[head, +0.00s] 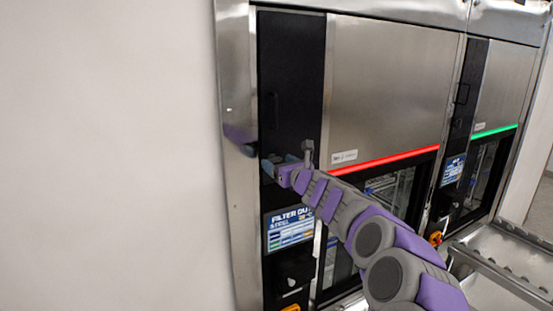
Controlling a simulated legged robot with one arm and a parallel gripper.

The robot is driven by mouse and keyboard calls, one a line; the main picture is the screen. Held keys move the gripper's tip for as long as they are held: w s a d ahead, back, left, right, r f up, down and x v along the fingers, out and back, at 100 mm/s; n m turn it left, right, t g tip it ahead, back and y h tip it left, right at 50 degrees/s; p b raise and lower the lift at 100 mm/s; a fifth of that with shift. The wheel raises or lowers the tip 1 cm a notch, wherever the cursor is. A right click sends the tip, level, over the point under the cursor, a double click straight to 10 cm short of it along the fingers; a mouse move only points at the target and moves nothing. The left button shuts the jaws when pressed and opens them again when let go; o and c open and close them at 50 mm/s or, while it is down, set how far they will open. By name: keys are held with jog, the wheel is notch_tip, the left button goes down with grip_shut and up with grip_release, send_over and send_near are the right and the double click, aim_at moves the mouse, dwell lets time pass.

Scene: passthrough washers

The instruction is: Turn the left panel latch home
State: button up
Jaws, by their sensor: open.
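The left panel (290,60) is a tall dark door on the left washer, with a black pull handle (273,110) on its left side. My gripper (279,161) is open at the lower part of this panel, below and a little right of the handle. Its fingertips are small and close to the dark surface; I cannot tell whether they touch it. The latch cannot be made out clearly; my gripper and wrist cover that part of the panel. Nothing is visibly held.
A display reading "FILTER DU…" (290,229) is below my gripper. A red light strip (385,159) marks the left washer, a green one (495,131) the right. Steel rails (500,265) stand at lower right. A bare pale wall (110,150) fills the left.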

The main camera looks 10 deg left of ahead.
jog(key=shift+p+x, duration=0.3)
jog(key=shift+x, duration=0.75)
jog(key=c, duration=1)
jog(key=shift+c, duration=0.2)
